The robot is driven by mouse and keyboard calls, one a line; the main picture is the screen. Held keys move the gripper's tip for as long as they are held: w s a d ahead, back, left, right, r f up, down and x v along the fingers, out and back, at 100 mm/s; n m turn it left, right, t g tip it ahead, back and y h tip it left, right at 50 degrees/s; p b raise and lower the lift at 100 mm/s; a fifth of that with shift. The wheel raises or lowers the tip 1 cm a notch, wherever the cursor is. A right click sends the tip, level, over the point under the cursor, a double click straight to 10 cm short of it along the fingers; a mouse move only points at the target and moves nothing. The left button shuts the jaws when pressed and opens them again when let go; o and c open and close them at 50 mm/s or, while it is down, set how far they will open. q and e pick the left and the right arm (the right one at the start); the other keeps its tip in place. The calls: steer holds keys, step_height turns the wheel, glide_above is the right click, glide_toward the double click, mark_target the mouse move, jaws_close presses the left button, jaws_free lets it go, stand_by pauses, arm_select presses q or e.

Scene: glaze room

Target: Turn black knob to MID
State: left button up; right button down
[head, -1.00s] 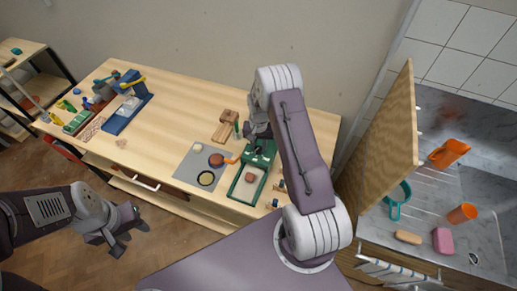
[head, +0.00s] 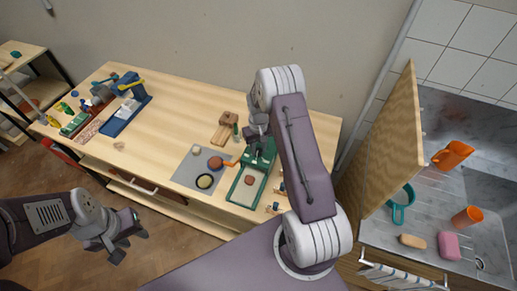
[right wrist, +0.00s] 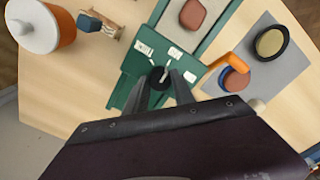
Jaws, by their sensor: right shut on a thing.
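A green device (head: 236,198) stands on the wooden table in the head view, with a pale bed holding a reddish-brown piece (right wrist: 193,14). In the right wrist view, its green panel (right wrist: 128,80) carries a black knob (right wrist: 157,79) and three small white labels, whose lettering is too small to read surely. A pale pointer mark on the knob leans toward the middle label (right wrist: 176,52). My right gripper (right wrist: 160,84) is shut on the knob, one finger on each side. In the head view my arm partly hides it. My left gripper (head: 130,246) is open and empty, off the table's front.
A grey mat (head: 184,176) with a dark-rimmed round dish (head: 205,181) lies left of the device. An orange-handled tool (right wrist: 234,68) lies close to the panel. An orange pot with a white lid (right wrist: 40,26) shows in the wrist view. A wooden board (head: 385,150) stands at right.

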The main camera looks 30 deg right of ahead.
mark_target(258, 150)
stand_by(0.3)
steer(key=c, duration=1.1)
jaws_free()
steer(key=shift+o, duration=0.2)
steer(key=shift+w+r, duration=0.1)
step_height(258, 150, up, 9)
steer(key=b, duration=0.2)
steer(key=shift+b, duration=0.35)
